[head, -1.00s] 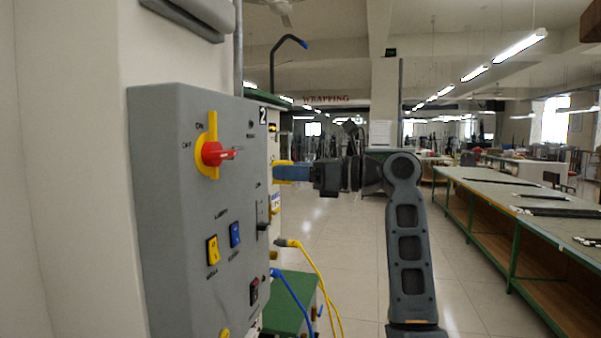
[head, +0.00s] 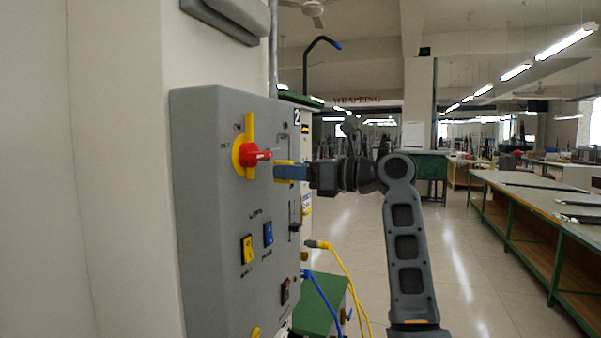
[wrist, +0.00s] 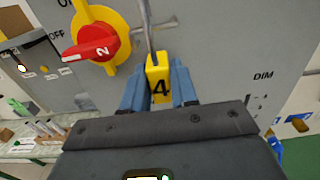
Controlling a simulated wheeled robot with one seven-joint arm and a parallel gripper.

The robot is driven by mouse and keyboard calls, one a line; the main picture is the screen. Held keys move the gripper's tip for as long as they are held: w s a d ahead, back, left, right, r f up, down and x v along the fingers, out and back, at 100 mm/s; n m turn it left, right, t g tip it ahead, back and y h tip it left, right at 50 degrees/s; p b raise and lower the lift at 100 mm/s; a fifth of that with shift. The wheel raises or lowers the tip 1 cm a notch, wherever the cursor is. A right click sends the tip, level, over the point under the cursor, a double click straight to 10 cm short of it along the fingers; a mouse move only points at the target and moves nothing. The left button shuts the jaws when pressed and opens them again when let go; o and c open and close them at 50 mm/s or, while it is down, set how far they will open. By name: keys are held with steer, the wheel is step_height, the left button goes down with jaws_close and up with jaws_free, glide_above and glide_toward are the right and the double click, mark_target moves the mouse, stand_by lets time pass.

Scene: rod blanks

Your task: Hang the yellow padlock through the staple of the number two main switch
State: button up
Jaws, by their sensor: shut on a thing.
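The yellow padlock (wrist: 159,82), marked 4, is between the blue fingers of my gripper (wrist: 160,92), which is shut on it. Its metal shackle (wrist: 148,28) points up in the wrist view. The main switch has a red handle (wrist: 90,49) marked 2 on a yellow plate; it also shows in the head view (head: 252,154). A small grey metal piece, seemingly the staple (wrist: 138,32), is beside the handle, close to the shackle. I cannot tell whether the shackle passes through it. In the head view, my gripper (head: 285,173) is just right of the handle.
A long workbench (head: 540,200) is at right; the floor between is clear.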

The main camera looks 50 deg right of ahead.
steer(key=shift+x, duration=1)
steer(key=shift+w+f, duration=0.1)
steer(key=shift+f, duration=0.9)
steer(key=o, duration=1.1)
steer(key=shift+b+v, duration=0.75)
steer(key=shift+v, duration=3.2)
steer(key=shift+f, duration=0.1)
